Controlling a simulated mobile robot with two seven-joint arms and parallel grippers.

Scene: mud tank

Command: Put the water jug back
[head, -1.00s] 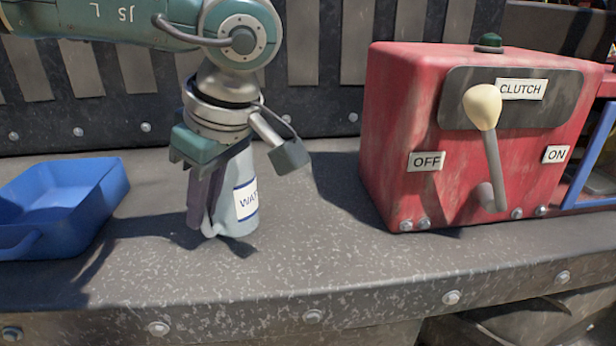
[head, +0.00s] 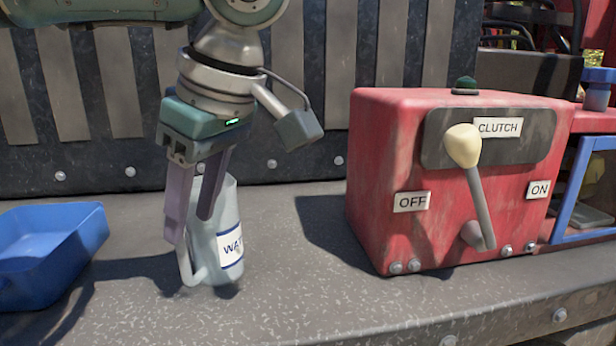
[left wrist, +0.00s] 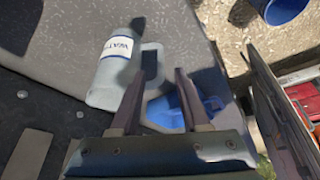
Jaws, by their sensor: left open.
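The water jug (head: 226,245), pale grey-blue with a white label, stands upright on the dark speckled ledge (head: 290,290). Its handle is on the left side in the head view. My left gripper (head: 190,228) is open above and in front of the jug, its two fingers apart and partly covering the jug's upper left. The jug (left wrist: 112,80) also shows in the left wrist view, with its handle close to the left fingertip. The open fingers (left wrist: 161,72) hold nothing there. My right gripper is not in view.
A blue tray (head: 88,250) lies on the ledge to the left of the jug. A red clutch box (head: 400,150) with a cream-knobbed lever (head: 480,205) stands to the right. The ledge between jug and box is clear. A riveted wall (head: 320,165) runs behind.

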